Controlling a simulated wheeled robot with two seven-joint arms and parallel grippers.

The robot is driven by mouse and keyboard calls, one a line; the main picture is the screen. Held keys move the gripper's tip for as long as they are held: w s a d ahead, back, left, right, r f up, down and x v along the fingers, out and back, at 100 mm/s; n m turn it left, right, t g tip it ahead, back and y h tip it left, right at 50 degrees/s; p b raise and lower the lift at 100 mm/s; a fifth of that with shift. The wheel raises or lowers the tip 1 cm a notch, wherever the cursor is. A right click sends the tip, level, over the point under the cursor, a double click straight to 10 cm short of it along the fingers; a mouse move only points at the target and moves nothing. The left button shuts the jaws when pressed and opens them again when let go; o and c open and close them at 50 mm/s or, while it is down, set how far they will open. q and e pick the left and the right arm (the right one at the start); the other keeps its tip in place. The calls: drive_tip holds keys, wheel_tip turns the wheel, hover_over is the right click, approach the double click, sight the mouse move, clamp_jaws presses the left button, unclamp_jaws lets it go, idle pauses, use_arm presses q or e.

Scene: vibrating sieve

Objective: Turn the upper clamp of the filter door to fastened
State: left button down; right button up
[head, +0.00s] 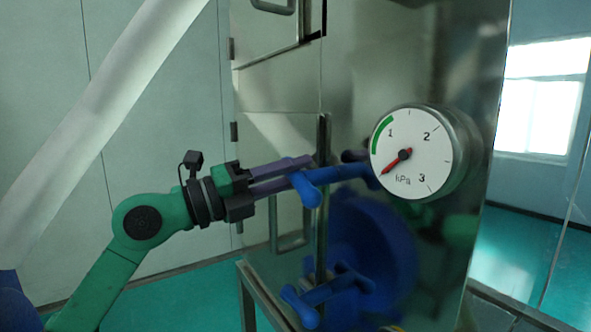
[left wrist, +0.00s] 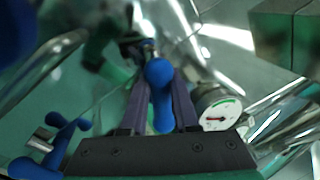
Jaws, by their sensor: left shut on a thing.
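The upper clamp (head: 340,172) is a blue handle on the edge of the steel filter door (head: 282,150). It shows in the left wrist view (left wrist: 160,95) between my fingers. My left gripper (head: 306,176) is shut on the clamp's near end, its purple fingers on either side of it. The lower clamp (head: 327,292), also blue, sits below on the same door edge and shows at the left of the left wrist view (left wrist: 50,145). My right gripper is in neither view.
A round kPa pressure gauge (head: 412,152) sticks out from the cabinet just right of the upper clamp. A metal door handle (head: 290,240) is below my left gripper. A second door (head: 265,30) with a handle is above. Left of the cabinet is wall and open floor.

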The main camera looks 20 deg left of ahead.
use_arm(q)
drive_tip(key=n, duration=0.1)
drive_tip(key=n+p, duration=0.1)
drive_tip(key=n, duration=0.1)
drive_tip(key=n+t+y+p, duration=0.1)
drive_tip(key=n, duration=0.1)
drive_tip(key=shift+a+f, duration=0.1)
drive_tip(key=shift+f, duration=0.2)
drive_tip(key=shift+f+n, duration=0.15)
drive_tip(key=shift+n, duration=0.65)
drive_tip(key=shift+f, duration=0.1)
drive_tip(key=c, duration=0.7)
unclamp_jaws()
drive_tip(key=shift+a, duration=0.1)
drive_tip(key=shift+f, duration=0.1)
drive_tip(key=b+v, duration=1.3)
drive_tip(key=v, duration=0.1)
drive_tip(key=shift+s+b, duration=0.3)
